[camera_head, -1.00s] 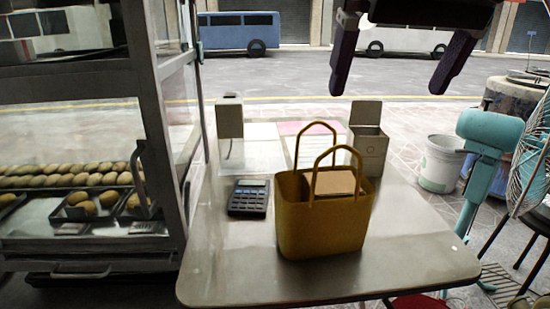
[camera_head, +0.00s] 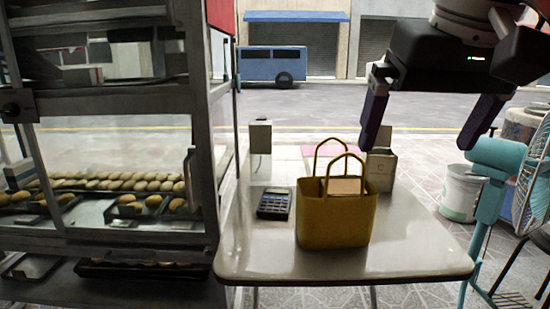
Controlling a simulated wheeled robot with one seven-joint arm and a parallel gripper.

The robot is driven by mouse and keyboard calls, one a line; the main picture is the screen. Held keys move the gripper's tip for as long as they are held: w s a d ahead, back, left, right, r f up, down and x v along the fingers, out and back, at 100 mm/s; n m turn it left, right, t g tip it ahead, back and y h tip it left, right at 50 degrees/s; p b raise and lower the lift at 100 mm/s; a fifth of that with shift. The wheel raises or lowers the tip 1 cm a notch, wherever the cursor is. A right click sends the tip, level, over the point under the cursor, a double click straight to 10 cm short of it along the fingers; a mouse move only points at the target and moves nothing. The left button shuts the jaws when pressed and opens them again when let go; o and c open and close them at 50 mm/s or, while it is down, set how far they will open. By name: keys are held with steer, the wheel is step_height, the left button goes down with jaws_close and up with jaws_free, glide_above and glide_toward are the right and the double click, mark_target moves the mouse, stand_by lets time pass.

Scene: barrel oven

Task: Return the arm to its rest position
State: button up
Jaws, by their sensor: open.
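My gripper (camera_head: 428,125) hangs in the upper right of the head view. Its two dark fingers point down and are wide apart, with nothing between them. It is above and in front of the table's right part in the picture, clear of the yellow bag (camera_head: 334,219). The bag stands upright on the table (camera_head: 395,262), with both handles up and a brown box-like item (camera_head: 345,186) inside. The left finger overlaps the small open carton (camera_head: 381,170) in the picture; I cannot tell the depth between them.
A glass display cabinet (camera_head: 213,130) with trays of buns stands at left. A calculator (camera_head: 273,203) and a small grey box (camera_head: 260,136) are on the table. A teal fan (camera_head: 490,185) and white bucket (camera_head: 459,192) stand at right.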

step_height(320, 180, down, 35)
steer(key=s+t, duration=0.1)
steer(key=s, duration=0.1)
steer(key=shift+s+a, duration=0.25)
steer(key=shift+s, duration=0.15)
